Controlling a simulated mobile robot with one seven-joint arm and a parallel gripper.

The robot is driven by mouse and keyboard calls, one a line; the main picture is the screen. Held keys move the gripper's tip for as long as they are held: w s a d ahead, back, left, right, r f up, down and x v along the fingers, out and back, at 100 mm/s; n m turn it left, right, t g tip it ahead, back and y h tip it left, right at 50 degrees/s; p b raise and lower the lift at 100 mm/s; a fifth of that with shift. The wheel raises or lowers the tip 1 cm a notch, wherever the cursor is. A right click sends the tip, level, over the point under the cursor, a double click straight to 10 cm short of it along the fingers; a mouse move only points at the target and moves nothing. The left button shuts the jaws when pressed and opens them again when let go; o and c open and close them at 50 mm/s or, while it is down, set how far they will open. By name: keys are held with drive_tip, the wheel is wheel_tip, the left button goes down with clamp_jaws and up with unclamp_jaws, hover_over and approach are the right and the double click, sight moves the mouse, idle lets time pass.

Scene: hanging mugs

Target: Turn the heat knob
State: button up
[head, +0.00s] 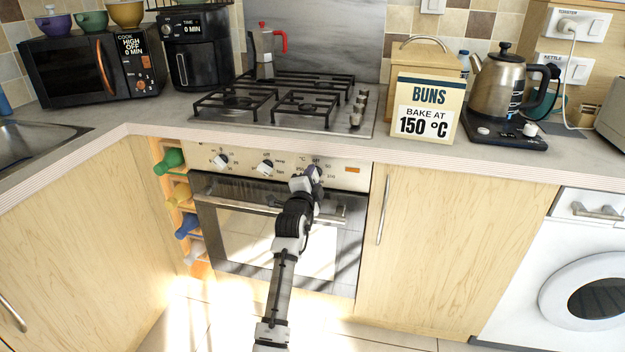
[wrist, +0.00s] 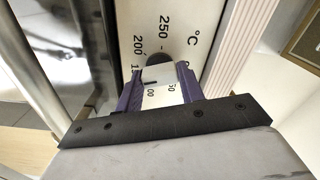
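The buns box (head: 427,108) reads "Bake at 150 °C".
Two other knobs sit left on the panel, the far-left one (head: 220,161) and the middle one (head: 265,167). The oven handle (head: 255,205) runs just below. The hob (head: 290,105) is above. A kettle (head: 500,85) stands at right, and a microwave (head: 90,68) at left.

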drive_tip(key=c, duration=0.3)
drive_tip(key=shift+c, duration=0.2)
